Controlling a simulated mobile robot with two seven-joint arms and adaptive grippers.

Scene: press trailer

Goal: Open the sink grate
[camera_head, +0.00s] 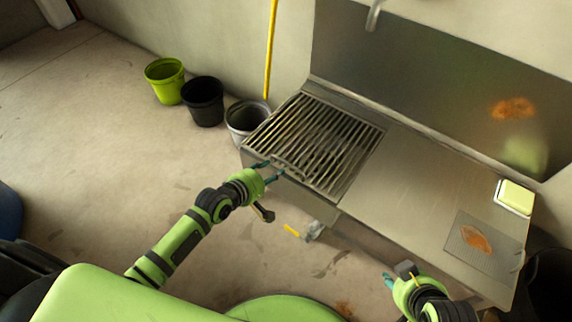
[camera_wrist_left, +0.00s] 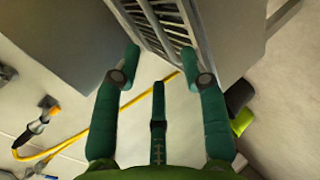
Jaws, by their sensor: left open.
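The sink grate (camera_head: 335,140), a panel of parallel metal bars, lies flat and closed over the left part of the steel sink unit (camera_head: 400,190). My left gripper (camera_head: 271,171) is open and empty at the grate's front left edge. In the left wrist view the left gripper (camera_wrist_left: 160,58) has its fingers spread, with the grate's slats (camera_wrist_left: 170,22) just beyond the tips. I cannot tell whether a finger touches the grate. My right gripper (camera_head: 389,280) is low by the unit's front right, partly in view; its jaw state is unclear.
Green (camera_head: 165,80), black (camera_head: 203,101) and grey (camera_head: 246,119) buckets stand left of the sink unit. A yellow pole (camera_head: 270,50) leans on the wall. A yellow sponge (camera_head: 515,196) and a mat (camera_head: 484,243) with an orange-brown item lie on the right counter.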

